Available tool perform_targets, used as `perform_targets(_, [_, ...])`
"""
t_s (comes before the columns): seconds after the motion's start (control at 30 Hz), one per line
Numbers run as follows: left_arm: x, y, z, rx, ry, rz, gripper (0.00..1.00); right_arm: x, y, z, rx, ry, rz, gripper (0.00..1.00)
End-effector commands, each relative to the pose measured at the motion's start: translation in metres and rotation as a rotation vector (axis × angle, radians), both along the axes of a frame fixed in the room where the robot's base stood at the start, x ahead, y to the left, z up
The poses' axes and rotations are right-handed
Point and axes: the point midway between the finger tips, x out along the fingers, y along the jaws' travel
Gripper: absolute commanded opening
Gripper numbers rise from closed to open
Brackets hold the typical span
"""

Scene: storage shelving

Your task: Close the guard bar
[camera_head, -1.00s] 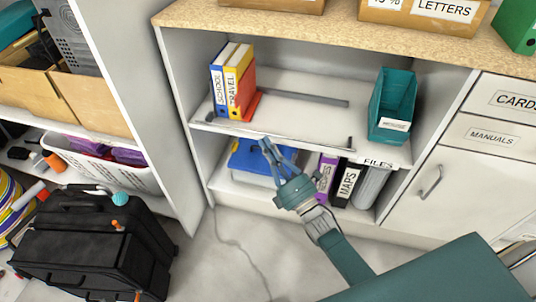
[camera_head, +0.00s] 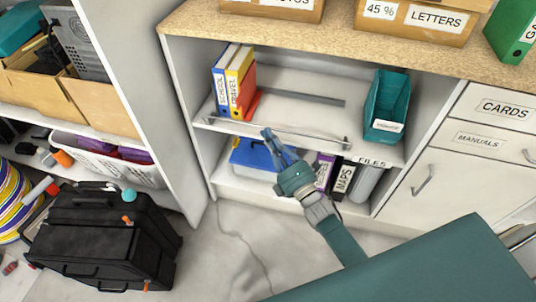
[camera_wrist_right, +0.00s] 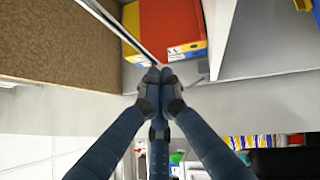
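The guard bar (camera_head: 315,136) is a thin metal rail along the front of the middle shelf (camera_head: 376,156), below the books and the teal bin. It stands slightly above the shelf's front edge. My right gripper (camera_head: 281,144) reaches up from below, with its blue fingers at the middle of the bar. In the right wrist view the fingertips (camera_wrist_right: 158,76) are together and the bar (camera_wrist_right: 122,32) runs to them. They look close to or touching it; I cannot tell if the bar is between them. My left gripper is out of view.
Blue and yellow books (camera_head: 233,84) stand at the shelf's left. A teal bin (camera_head: 387,106) stands at its right. Below are a blue-lidded box (camera_head: 250,157) and binders (camera_head: 343,178). A black case (camera_head: 100,235) sits on the floor at left. Floor before the cabinet is clear.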

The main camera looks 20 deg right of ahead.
Motion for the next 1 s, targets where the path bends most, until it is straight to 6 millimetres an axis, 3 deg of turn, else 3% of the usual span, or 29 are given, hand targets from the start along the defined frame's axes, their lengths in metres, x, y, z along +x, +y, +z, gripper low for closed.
perform_targets(0.3, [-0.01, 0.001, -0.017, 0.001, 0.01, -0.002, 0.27, 0.01, -0.007, 0.011, -0.001, -0.001, -0.001, 0.0])
perform_targets(1.0, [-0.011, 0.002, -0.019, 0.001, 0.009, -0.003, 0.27, 0.016, -0.011, 0.015, -0.001, 0.0, 0.0, 0.0])
